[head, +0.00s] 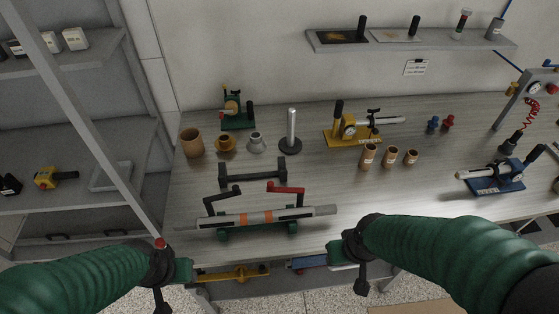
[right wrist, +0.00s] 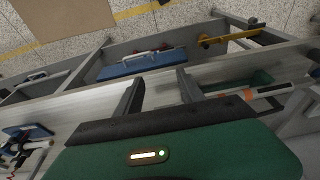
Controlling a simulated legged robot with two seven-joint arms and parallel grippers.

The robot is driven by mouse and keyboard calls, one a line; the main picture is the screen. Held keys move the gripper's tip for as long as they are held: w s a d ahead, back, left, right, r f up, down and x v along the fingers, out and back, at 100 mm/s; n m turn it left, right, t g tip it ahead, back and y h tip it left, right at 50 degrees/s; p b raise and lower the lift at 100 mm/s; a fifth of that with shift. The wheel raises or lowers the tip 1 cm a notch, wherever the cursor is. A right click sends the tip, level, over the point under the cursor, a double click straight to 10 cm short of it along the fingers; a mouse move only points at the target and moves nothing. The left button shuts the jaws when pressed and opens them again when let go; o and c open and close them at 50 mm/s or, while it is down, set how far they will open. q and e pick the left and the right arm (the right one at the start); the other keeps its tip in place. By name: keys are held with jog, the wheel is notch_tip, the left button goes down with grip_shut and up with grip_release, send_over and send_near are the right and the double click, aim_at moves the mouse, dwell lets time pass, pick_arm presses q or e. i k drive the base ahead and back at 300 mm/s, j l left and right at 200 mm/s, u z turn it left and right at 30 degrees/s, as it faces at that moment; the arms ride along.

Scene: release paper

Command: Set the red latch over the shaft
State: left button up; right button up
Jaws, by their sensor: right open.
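The grey shaft (head: 262,217) with orange bands lies across a green cradle (head: 223,235) near the table's front edge. The red latch (head: 286,189) stands raised behind the shaft's right part, its red bar pointing left. A black latch (head: 216,192) stands raised at the left part. My right gripper (head: 342,252) is at the table's front edge, right of and nearer than the shaft. In the right wrist view, its fingers (right wrist: 157,84) are apart and empty; part of the shaft (right wrist: 272,90) shows at right. My left gripper (head: 184,271) is left of and nearer than the cradle; its fingers are unclear.
An empty black stand (head: 252,174) is behind the shaft. Wooden cups (head: 369,156), a grey post (head: 291,130), a yellow-based tool (head: 350,130) and a blue-based device (head: 494,177) stand farther back or right. A shelf (head: 60,130) is at left. The front right tabletop is mostly clear.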

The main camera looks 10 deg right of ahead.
aim_at(271, 187)
jog(key=i+l+u, duration=0.1)
jog(key=u, duration=0.25)
jog(key=i+l+u, duration=0.15)
jog(key=u, duration=0.2)
jog(key=i+l+u, duration=0.2)
jog(key=u, duration=0.15)
